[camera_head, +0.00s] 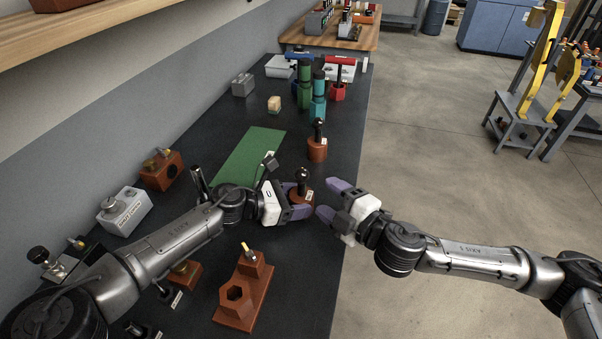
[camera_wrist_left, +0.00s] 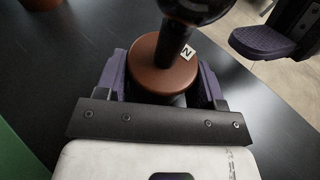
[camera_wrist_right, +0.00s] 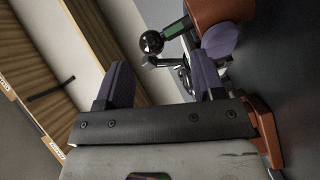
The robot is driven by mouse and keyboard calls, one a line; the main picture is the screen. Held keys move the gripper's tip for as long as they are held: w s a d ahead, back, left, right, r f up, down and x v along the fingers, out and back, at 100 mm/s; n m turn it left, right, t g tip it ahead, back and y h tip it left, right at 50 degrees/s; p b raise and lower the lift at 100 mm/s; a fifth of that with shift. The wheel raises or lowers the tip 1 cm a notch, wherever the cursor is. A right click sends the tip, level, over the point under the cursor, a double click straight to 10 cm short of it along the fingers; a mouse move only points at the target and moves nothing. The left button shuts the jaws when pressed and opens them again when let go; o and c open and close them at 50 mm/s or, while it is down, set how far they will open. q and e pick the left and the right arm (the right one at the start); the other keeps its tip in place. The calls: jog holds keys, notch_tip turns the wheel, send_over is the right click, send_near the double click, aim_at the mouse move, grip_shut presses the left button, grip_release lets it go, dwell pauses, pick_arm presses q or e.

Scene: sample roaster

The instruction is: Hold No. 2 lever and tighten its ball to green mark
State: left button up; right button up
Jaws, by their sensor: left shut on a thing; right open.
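The lever in hand has a round brown base (camera_wrist_left: 165,66) with a white label, and a black shaft and ball (camera_head: 302,174) on top. The label looks like a 2 on its side. My left gripper (camera_head: 290,211) is shut around the brown base, one finger on each side. My right gripper (camera_head: 332,200) is open and empty, just right of the lever. In the right wrist view the black ball (camera_wrist_right: 151,42) shows beyond and between the open fingers. A green patch shows between ball and base there; I cannot tell whether it is the mark.
A similar brown lever piece (camera_head: 317,150) stands behind. A green mat (camera_head: 250,157) lies to the left. A brown block with a hexagonal hole (camera_head: 238,297) stands in front. Green, teal and red-handled tools (camera_head: 338,90) stand farther back. Open floor lies right of the bench edge.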

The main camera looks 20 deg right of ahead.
aim_at(308, 177)
jog(key=s+d+r+m+g+y, duration=0.2)
jog(key=d+m+y, duration=0.25)
jog(key=m, duration=0.35)
jog(key=x, duration=1.2)
jog(key=shift+a, duration=0.5)
jog(key=shift+c, duration=0.3)
jog(key=c, duration=0.9)
jog(key=shift+o, duration=0.2)
